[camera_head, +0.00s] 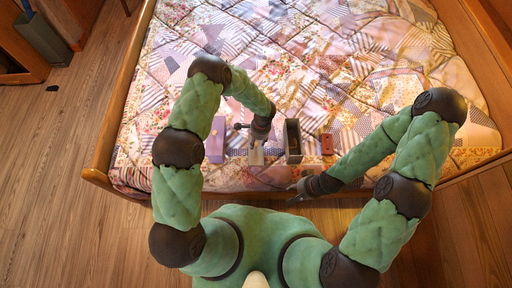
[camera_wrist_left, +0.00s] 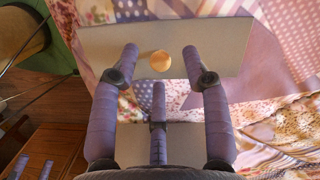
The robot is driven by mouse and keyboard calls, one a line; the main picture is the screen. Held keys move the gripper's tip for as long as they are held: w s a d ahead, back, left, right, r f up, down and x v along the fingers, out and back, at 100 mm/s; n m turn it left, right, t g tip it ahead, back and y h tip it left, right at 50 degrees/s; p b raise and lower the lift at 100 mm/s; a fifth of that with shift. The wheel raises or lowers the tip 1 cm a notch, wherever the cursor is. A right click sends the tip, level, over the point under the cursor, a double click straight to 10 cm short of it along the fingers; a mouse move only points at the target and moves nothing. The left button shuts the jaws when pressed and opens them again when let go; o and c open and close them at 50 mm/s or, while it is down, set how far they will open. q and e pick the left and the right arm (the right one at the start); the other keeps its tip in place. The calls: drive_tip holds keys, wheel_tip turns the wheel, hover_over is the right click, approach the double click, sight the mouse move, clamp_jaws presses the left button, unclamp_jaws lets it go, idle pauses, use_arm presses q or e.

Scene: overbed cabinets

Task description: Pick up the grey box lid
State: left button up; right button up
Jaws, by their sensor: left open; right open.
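The grey box lid (camera_wrist_left: 220,45) is a flat panel with a round wooden knob (camera_wrist_left: 160,60) in the left wrist view. An open dark grey box (camera_head: 293,150) stands to the right on the bed. My right gripper (camera_head: 297,190) is open and empty near the bed's front edge.
The patchwork quilt (camera_head: 330,50) is clear farther back. The wooden bed frame (camera_head: 108,130) borders the left side.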

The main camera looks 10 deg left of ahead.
use_arm(q)
drive_tip(key=shift+f, duration=0.8)
drive_tip(key=shift+r, duration=0.1)
clamp_jaws()
